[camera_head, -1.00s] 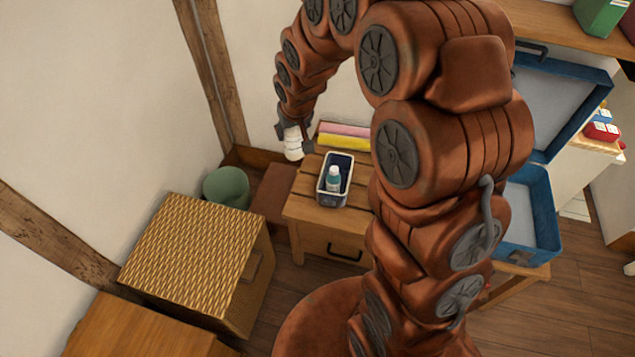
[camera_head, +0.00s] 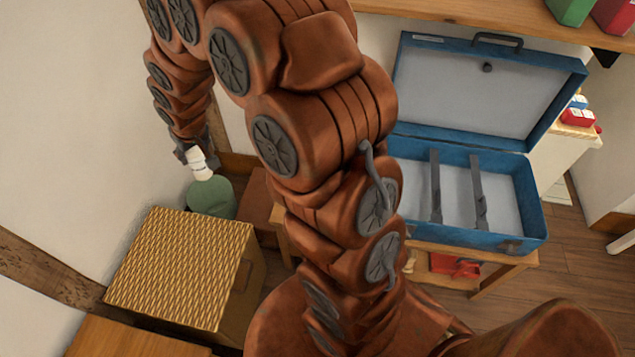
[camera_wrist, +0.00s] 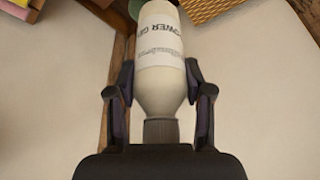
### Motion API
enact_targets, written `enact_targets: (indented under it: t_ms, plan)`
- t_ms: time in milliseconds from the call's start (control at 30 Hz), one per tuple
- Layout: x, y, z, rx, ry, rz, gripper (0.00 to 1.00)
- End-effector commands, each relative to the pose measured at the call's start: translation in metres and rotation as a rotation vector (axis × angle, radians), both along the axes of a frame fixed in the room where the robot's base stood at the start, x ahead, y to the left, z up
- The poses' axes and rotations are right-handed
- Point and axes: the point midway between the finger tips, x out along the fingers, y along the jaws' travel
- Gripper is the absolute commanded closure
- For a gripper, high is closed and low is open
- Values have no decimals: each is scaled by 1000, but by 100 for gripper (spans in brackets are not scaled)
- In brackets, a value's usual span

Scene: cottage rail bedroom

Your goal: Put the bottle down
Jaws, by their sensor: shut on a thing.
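A white bottle (camera_head: 201,166) with a printed label is held in my gripper (camera_head: 195,152). In the wrist view the bottle (camera_wrist: 160,60) shows its dark cap toward my palm and its base away from it. The fingers of my gripper (camera_wrist: 160,95) stand on both sides of the bottle near its shoulder. In the head view the bottle hangs in front of the wall, overlapping the top of a green bin (camera_head: 212,197). I cannot tell how high above the bin it is.
An open blue case (camera_head: 515,215) with two straps stands on a low wooden table at right. A shelf (camera_head: 480,22) runs along the top. My arm hides the middle.

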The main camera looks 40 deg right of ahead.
Motion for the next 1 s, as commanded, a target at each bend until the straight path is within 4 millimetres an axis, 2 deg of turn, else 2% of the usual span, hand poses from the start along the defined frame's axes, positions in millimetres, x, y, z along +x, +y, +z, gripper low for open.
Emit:
enact_targets:
  t_ms: [133,267,467,667,867,1000]
  plan:
    - [5,-11,-12,3,0,3,96]
    - [13,-40,-34,4,2,10,96]
    - [21,-109,-74,6,8,23,96]
    - [16,-187,-112,6,6,30,96]
    - [-7,-270,-154,5,4,26,96]
    - [-31,-322,-180,3,2,23,96]
